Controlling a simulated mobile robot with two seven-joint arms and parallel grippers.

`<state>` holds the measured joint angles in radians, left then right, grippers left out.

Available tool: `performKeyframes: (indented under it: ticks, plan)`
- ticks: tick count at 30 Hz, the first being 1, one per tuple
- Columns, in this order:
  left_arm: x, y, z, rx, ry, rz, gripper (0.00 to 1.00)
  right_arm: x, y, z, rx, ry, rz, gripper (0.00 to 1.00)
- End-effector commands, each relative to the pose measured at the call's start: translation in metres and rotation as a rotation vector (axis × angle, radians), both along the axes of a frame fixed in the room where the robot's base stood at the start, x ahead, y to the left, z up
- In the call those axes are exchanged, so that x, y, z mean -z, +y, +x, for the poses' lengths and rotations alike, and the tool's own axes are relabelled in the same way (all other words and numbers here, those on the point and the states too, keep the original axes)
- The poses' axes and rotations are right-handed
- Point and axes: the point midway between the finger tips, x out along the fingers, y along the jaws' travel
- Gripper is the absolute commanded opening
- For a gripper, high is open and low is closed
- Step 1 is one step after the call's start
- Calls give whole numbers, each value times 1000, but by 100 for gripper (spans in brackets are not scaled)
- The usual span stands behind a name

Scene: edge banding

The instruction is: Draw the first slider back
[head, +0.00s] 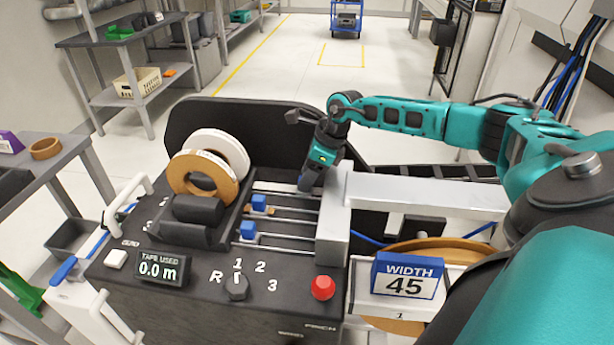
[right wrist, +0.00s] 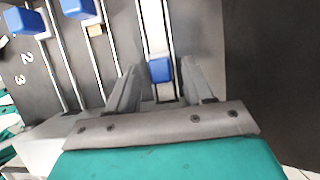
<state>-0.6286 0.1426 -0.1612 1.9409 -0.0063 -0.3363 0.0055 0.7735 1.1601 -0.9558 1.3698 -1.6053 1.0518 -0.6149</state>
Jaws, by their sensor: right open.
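My right gripper (head: 306,183) reaches down over the right end of the farthest rail on the machine. In the right wrist view the gripper (right wrist: 160,70) is open, with one finger on each side of a blue slider (right wrist: 160,69). I cannot tell whether either finger touches it. This slider is hidden behind the gripper in the head view. Two other blue sliders, the middle one (head: 259,202) and the near one (head: 248,230), sit toward the left of their rails. My left gripper is not in view.
Tape rolls (head: 228,150) stand left of the rails. A pale block (head: 333,220) closes the rails' right end. The front panel has a dial (head: 237,288), a red button (head: 322,288) and a display reading 0.0 m (head: 160,269). A sign (head: 406,278) reads WIDTH 45.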

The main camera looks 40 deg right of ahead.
Motion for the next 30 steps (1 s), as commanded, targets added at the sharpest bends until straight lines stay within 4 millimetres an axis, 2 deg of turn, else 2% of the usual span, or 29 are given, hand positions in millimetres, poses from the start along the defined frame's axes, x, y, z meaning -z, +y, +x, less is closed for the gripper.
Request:
performKeyframes:
  ticks: [4,12,28,30]
  plan:
    - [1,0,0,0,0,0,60,8,2,2,1,1,1,51]
    - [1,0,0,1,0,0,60,8,2,3,0,0,0,51]
    - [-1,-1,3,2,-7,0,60,8,2,3,0,-1,1,0]
    - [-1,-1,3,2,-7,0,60,8,2,3,0,-1,1,0]
